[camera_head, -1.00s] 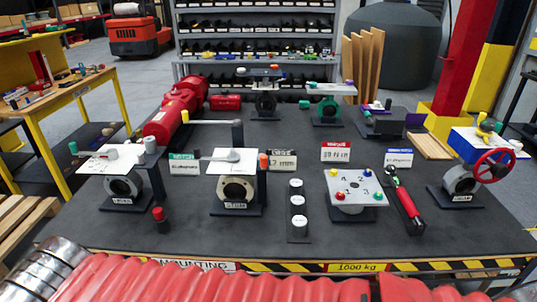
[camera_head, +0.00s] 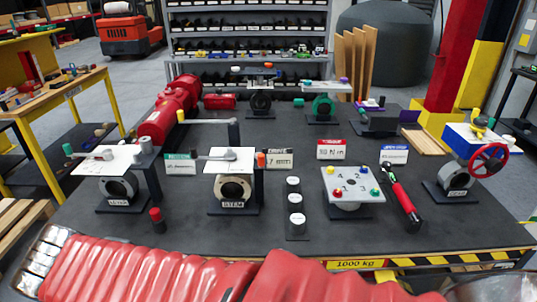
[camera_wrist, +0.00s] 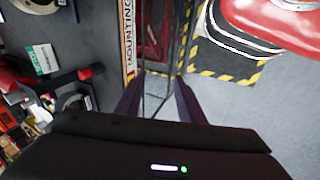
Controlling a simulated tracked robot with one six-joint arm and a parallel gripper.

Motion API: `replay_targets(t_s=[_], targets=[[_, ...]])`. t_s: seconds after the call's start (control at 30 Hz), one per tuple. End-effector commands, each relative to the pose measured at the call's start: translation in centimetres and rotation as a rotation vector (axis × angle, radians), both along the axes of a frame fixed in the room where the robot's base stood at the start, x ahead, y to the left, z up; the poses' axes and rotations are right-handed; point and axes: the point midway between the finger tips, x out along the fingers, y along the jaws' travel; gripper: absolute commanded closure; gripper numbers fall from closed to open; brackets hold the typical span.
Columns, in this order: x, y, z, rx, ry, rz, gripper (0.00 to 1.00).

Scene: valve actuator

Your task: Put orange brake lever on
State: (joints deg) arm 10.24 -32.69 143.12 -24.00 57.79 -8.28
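An orange-tipped part (camera_head: 261,160), likely the orange brake lever, stands upright on a dark post at the right side of the valve labelled STEM (camera_head: 233,187). A white sign (camera_head: 279,157) stands just behind it to the right. The gripper is not visible in the head view.
Another valve (camera_head: 116,190) with a grey lever stands at left. A red-topped peg (camera_head: 156,215) is near the front edge.

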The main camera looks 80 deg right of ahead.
Motion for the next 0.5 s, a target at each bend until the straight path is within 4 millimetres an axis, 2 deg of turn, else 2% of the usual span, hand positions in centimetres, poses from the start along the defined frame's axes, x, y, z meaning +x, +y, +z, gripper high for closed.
replay_targets(t_s=[0.03, 0.2, 0.5], targets=[[-0.8, -2.1, -0.4, -0.054, 0.069, 0.002, 0.65], [-3.7, -8.7, -0.4, -0.242, 0.312, 0.045, 0.65], [-8.4, -18.8, 2.0, -0.495, 0.771, 0.148, 0.65]])
